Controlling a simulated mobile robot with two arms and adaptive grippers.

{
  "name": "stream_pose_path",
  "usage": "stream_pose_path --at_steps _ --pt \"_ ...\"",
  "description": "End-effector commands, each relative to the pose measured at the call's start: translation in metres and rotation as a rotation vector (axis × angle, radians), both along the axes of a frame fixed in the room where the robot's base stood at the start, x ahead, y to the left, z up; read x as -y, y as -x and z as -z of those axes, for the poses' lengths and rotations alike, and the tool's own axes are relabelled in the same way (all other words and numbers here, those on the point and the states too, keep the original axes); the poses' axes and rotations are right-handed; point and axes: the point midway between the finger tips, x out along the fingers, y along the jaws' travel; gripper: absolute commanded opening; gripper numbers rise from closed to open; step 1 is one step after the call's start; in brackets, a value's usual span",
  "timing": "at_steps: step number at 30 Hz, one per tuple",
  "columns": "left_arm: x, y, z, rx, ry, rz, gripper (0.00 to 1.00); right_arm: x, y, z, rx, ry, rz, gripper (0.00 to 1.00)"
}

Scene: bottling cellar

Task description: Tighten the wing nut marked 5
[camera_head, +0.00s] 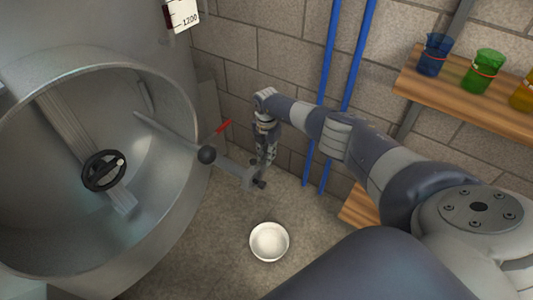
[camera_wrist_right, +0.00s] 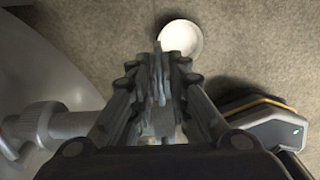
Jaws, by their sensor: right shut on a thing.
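My right gripper (camera_head: 264,172) points down at the outer end of a grey pipe (camera_head: 232,168) that sticks out beside the steel tank. In the right wrist view the gripper (camera_wrist_right: 160,85) is shut on a small grey metal part, apparently a wing nut. The fingers hide most of this part, and I can read no number 5 on it. The pipe comes in from the left in the right wrist view (camera_wrist_right: 75,124) and ends behind the fingers. My left gripper is not in view.
The tank's round opening (camera_head: 150,75) with a black handwheel (camera_head: 103,170) fills the left. A black knob (camera_head: 207,155) and red lever (camera_head: 223,126) stand near the pipe. Blue pipes (camera_head: 328,75) and a wooden shelf (camera_head: 460,95) are right.

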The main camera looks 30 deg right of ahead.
Motion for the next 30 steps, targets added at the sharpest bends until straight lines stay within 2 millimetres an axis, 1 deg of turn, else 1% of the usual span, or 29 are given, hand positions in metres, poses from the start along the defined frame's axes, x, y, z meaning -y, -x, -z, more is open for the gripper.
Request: stream_pose_path --at_steps 7,8,9,10,19,23,26,29,30 --pt "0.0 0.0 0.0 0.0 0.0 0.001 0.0 0.001 0.0 0.0 0.001 0.001 0.001 0.0" --pt "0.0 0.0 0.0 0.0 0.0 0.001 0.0 0.0 0.0 0.0 0.001 0.001 0.001 0.23" --pt "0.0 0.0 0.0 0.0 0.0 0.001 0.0 0.0 0.0 0.0 0.001 0.001 0.001 0.32" --pt "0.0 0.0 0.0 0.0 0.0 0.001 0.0 0.0 0.0 0.0 0.001 0.001 0.001 0.38" --pt "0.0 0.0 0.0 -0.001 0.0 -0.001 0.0 0.0 0.0 0.0 0.0 0.0 -0.001 0.38" --pt "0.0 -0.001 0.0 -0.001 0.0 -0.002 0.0 0.0 -0.001 -0.005 0.002 -0.001 -0.002 0.38" --pt "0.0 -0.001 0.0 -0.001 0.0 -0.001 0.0 0.001 -0.001 -0.014 0.003 0.0 -0.002 0.38" --pt "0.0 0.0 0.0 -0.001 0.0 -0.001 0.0 0.001 -0.001 -0.029 0.004 0.001 -0.003 0.38" --pt "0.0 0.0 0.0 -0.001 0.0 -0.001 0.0 0.001 -0.001 -0.037 0.006 0.001 -0.003 0.38"
